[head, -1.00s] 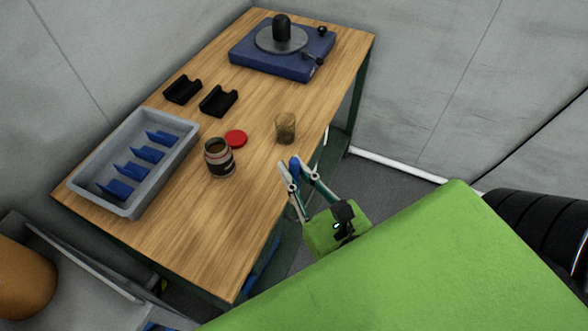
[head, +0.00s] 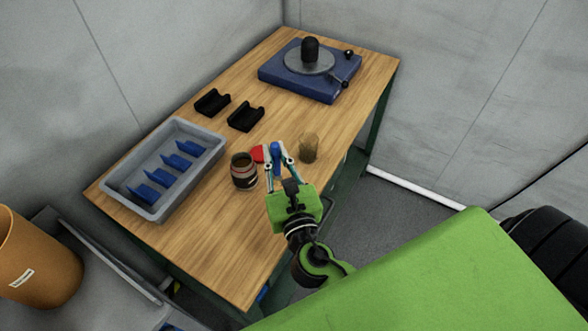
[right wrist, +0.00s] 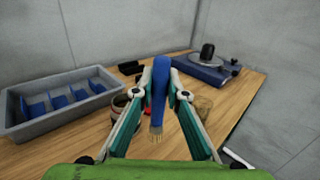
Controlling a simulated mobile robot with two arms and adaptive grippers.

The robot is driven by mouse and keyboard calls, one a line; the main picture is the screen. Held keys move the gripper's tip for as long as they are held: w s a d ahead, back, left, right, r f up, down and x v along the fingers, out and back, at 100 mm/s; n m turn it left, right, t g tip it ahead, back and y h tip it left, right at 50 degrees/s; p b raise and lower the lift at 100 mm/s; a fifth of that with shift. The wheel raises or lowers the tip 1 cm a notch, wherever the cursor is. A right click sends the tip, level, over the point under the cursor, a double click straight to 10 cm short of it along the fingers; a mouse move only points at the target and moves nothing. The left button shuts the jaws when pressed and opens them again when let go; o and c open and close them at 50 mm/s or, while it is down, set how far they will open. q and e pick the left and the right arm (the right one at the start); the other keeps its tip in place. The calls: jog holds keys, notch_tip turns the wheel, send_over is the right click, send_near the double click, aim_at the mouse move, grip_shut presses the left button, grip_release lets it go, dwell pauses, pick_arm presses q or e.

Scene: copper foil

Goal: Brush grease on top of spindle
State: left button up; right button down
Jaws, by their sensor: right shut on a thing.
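My right gripper (head: 278,150) is shut on a blue-handled brush (right wrist: 159,92), with its pale bristles pointing down in the right wrist view. In the head view the brush's blue handle (head: 276,152) shows between the fingers, above the table between the jar and the glass. An open jar (head: 244,172) with a dark banded label and brown contents stands to the left of the gripper. The spindle (head: 310,50) is a black upright piece on a grey disc (head: 309,62) on a blue base (head: 300,84) at the far end. My left gripper is not in view.
A red lid (head: 258,153) lies behind the jar. An amber glass (head: 309,148) stands right of the gripper. Two black holders (head: 245,116) lie farther back. A grey tray (head: 213,152) with blue dividers is at left. Bare wood (head: 225,235) lies in front.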

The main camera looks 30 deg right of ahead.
jog(key=w+a+r+p, duration=0.1)
jog(key=w+a+r, duration=0.2)
jog(key=w, duration=0.2)
jog(key=w+a+r+p, duration=0.1)
jog(key=w+a+r, duration=0.15)
jog(key=w, duration=0.35)
notch_tip(320, 180, down, 6)
jog(key=b, duration=0.7)
jog(key=shift+s+f, duration=0.2)
jog(key=shift+f, duration=0.05)
jog(key=shift+f+b, duration=0.35)
jog(key=shift+f, duration=0.15)
dwell(0.7)
notch_tip(320, 180, up, 7)
jog(key=p, duration=0.8)
dwell(0.7)
